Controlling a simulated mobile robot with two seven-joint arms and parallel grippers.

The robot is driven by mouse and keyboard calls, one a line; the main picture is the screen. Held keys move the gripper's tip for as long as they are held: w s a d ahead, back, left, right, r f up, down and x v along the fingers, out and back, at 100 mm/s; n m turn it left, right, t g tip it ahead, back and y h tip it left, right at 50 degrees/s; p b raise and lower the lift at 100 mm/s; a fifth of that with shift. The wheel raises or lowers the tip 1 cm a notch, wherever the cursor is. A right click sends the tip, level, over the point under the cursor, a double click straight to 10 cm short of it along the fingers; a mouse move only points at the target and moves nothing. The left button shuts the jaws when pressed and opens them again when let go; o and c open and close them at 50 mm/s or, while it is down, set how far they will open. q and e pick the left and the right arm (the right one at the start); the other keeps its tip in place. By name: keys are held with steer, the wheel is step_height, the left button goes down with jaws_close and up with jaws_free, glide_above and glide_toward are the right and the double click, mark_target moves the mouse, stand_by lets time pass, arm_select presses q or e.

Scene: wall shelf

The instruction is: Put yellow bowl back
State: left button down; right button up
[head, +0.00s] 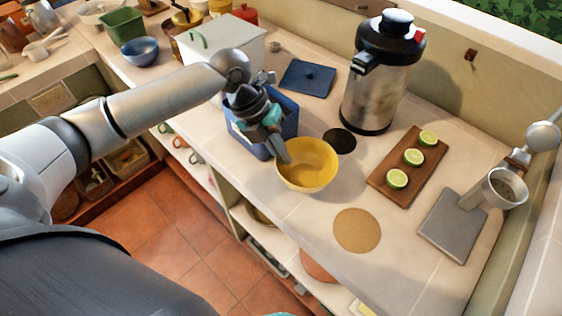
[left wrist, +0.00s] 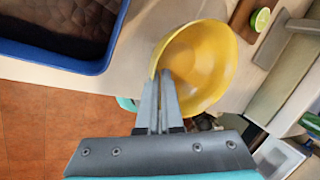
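The yellow bowl (head: 318,165) is at the front part of the counter, right of the blue crate. My left gripper (head: 285,157) reaches down over the crate to the bowl's left rim. In the left wrist view its two fingers (left wrist: 163,78) are close together with the rim of the yellow bowl (left wrist: 205,60) between their tips. The bowl's open side shows and it looks empty. I cannot tell whether its base touches the counter. My right gripper is not in view.
The blue crate (head: 240,138) stands left of the bowl. A steel airpot (head: 375,100), a board (head: 384,188) with lime halves and a grey-based press (head: 450,225) stand to the right. A round cork mat (head: 356,230) lies nearby. Open shelves (head: 228,190) run under the counter.

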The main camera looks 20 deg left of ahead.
arm_select(q)
steer(key=shift+f, duration=1.55)
steer(key=shift+f, duration=0.1)
steer(key=shift+f, duration=0.15)
steer(key=c, duration=1.1)
jaws_free()
steer(key=v, duration=1.2)
steer(key=shift+r+p, duration=0.25)
steer(key=shift+p, duration=0.1)
